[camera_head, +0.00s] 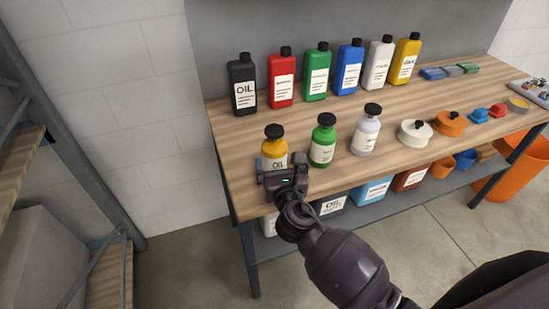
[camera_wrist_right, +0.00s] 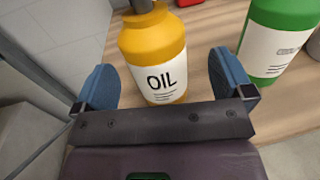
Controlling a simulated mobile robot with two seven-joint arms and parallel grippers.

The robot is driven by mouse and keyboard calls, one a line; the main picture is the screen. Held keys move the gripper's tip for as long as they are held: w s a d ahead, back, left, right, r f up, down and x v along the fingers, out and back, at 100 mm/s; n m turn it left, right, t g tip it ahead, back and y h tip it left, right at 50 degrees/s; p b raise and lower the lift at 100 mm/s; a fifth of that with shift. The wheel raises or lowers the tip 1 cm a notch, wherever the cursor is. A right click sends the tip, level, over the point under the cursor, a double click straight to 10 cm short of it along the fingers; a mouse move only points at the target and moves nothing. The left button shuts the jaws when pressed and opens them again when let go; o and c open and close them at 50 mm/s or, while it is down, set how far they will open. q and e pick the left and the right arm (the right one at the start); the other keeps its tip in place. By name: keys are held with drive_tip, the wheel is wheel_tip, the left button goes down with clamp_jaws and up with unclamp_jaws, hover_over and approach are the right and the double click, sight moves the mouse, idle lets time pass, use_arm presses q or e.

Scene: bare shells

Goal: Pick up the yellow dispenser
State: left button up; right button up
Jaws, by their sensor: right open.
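The yellow dispenser (camera_head: 274,146) is a rounded bottle with a black top and a white OIL label. It stands upright at the left end of the front row on the wooden bench. It also shows in the right wrist view (camera_wrist_right: 152,48). My right gripper (camera_head: 280,172) is at its near side, open. In the right wrist view the two blue fingers (camera_wrist_right: 162,72) stand to either side of the dispenser's lower part, with visible gaps. In the head view the gripper hides the dispenser's bottom. My left gripper is not in view.
A green dispenser (camera_head: 323,141) stands just right of the yellow one, close to my right finger. A white dispenser (camera_head: 366,132) is further right. Tall bottles, including a black one (camera_head: 242,86), line the back. The bench (camera_head: 232,170) has its left edge near my gripper.

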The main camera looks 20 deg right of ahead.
drive_tip(key=w, duration=0.4)
drive_tip(key=shift+w, duration=0.15)
drive_tip(key=c, duration=1.2)
drive_tip(key=shift+c, duration=0.5)
drive_tip(key=shift+r, duration=0.2)
